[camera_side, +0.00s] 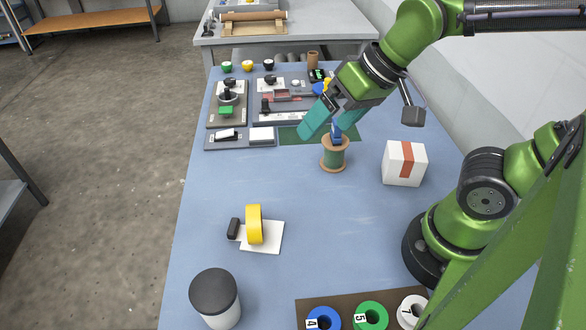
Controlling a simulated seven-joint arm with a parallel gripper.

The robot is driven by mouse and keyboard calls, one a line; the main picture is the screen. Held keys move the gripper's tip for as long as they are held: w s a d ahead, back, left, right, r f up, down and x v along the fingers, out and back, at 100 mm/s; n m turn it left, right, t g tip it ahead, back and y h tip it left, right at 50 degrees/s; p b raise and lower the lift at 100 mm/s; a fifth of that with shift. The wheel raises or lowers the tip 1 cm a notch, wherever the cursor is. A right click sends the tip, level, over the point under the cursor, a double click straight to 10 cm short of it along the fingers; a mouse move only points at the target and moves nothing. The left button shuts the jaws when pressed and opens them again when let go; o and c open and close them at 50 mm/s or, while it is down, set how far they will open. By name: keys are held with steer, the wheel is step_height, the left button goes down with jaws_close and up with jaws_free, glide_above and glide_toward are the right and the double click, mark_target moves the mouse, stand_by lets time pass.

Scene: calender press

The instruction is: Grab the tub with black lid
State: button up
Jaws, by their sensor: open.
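The tub with black lid (215,299) stands upright at the near left of the blue table. Its body is white or light grey and its lid is dark. My gripper (331,127) is far from it, over the back middle of the table, pointing down. Its teal fingers are open, above and around the upper end of a wooden spool (334,157). A blue thing shows between the fingers on top of the spool. I cannot tell whether the fingers touch it.
A yellow ring (254,225) stands on a white plate behind the tub. A white box with an orange stripe (404,163) is at the right. A brown tray (347,309) with numbered rings lies at the front. Panels with switches (227,104) fill the back. The table's middle is clear.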

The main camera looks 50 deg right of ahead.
steer(key=w+a+n+g, duration=0.2)
steer(key=a, duration=0.6)
steer(key=m+g+h, duration=0.3)
steer(key=m+g, duration=0.1)
steer(key=m, duration=0.3)
glide_toward(212, 289)
steer(key=f, duration=0.7)
steer(key=shift+s+d+f, duration=0.15)
steer(key=shift+s, duration=0.2)
steer(key=shift+w+f, duration=0.1)
steer(key=shift+f, duration=1.35)
steer(key=shift+w+f, duration=0.15)
steer(key=shift+f, duration=1.3)
steer(key=shift+r, duration=0.1)
steer(key=c, duration=1.1)
